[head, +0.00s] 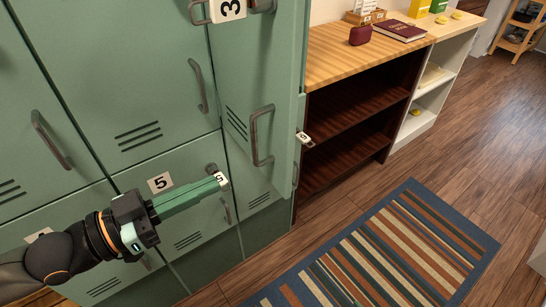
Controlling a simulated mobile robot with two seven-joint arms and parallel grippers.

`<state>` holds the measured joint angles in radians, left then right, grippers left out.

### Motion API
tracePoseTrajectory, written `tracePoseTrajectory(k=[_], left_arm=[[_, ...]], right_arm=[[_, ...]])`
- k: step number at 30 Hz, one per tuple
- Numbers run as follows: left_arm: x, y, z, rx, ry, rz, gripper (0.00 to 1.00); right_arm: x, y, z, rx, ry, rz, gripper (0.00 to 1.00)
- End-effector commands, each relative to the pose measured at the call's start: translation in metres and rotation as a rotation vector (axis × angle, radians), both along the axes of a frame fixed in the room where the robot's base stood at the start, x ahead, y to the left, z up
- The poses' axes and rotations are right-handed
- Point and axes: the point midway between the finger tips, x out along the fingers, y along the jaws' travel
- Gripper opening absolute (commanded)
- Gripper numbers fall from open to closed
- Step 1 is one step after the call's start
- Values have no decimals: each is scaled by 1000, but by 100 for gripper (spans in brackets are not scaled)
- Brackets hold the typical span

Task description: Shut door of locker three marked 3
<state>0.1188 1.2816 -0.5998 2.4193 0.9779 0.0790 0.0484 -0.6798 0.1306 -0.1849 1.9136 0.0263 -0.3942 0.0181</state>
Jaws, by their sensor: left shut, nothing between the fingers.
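A white tag marked 3 (229,8) shows at the top edge, beside metal fittings on the green lockers. My right gripper is not in view.
Another numbered tag (305,138) sticks out at the lockers' right edge. A wood-topped dark shelf (350,60) stands right of them, holding a book (400,31) and a small red item (360,36).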

Motion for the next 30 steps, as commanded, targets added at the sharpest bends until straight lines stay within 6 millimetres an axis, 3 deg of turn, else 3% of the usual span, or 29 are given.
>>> tracePoseTrajectory(k=[30], left_arm=[[65,-99,2,-1,0,-3,0]], right_arm=[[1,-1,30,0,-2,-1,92]])
